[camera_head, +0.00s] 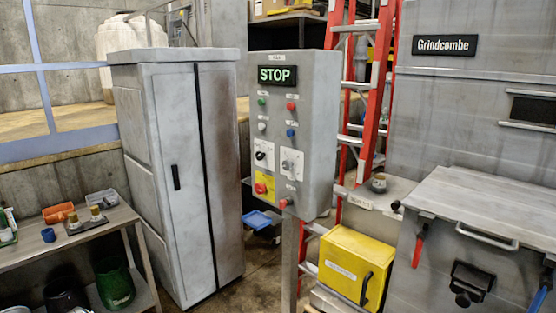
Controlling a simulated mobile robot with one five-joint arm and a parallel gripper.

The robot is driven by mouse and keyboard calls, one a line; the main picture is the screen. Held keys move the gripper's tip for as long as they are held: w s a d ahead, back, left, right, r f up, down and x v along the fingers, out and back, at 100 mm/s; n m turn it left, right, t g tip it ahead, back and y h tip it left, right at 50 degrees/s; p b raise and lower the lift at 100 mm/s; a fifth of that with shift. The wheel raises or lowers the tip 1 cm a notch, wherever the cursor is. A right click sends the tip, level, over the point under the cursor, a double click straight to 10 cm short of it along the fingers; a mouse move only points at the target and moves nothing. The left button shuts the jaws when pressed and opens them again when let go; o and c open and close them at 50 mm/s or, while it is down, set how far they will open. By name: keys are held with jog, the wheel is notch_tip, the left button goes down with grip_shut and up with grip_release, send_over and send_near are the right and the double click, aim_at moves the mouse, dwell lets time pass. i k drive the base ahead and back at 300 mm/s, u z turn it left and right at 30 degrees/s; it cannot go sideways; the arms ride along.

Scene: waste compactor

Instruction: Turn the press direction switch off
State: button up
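A grey control box (325,130) stands on a post in the middle of the view. Its display (277,75) reads STOP in green letters. Below the buttons sit two rotary switches: a black switch (262,154) on the left and a switch on a light plate (290,164) on the right. The labels are too small to read, so I cannot tell which is the press direction switch, nor its exact position. My gripper is not in view.
The panel also carries a green button (262,101), a red button (291,106), a blue button (290,132) and a red mushroom button (262,188) on yellow. A grey cabinet (170,175) stands left, the Grindcombe machine (470,100) right. A yellow box (345,268) sits low behind the post.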

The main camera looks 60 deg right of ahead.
aim_at(259, 155)
jog(key=u, duration=0.15)
jog(key=i, duration=0.95)
jog(key=z, duration=0.1)
